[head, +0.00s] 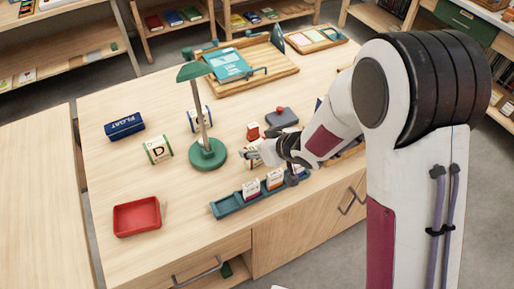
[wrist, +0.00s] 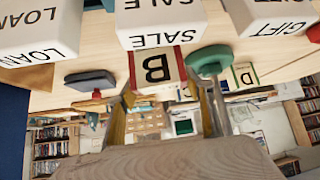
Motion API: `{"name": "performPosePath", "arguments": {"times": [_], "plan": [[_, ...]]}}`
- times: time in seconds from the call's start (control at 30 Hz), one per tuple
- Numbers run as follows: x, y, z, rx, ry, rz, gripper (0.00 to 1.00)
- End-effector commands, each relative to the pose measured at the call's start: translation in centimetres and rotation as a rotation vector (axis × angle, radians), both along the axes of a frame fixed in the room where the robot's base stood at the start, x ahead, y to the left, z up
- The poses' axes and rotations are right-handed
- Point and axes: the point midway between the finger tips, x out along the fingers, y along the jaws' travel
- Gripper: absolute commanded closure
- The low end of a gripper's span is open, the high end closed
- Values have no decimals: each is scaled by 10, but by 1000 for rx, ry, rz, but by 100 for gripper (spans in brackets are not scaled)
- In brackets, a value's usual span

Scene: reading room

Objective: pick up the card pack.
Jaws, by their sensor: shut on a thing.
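A white card pack with red edges and a letter B (wrist: 157,69) stands between the fingers of my gripper (wrist: 168,92) in the wrist view, which looks upside down. My gripper is shut on it. In the head view my gripper (head: 262,156) is low over the table behind the teal rack, and it partly hides the white pack (head: 254,147).
A teal rack (head: 229,206) with several labelled boxes stands close in front of my gripper. A green lamp (head: 208,155) stands to its left. A small red box (head: 252,131) and a dark stamp pad (head: 281,117) are behind. A red tray (head: 137,217) stands front left.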

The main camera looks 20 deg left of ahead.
Motion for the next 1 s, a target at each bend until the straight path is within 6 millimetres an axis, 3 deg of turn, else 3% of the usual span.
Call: {"name": "performPosePath", "arguments": {"times": [0.63, 1.0], "plan": [[1, 0, 68, 1, -4, 0, 71], [0, 0, 86, 1, -2, 1, 71]]}}
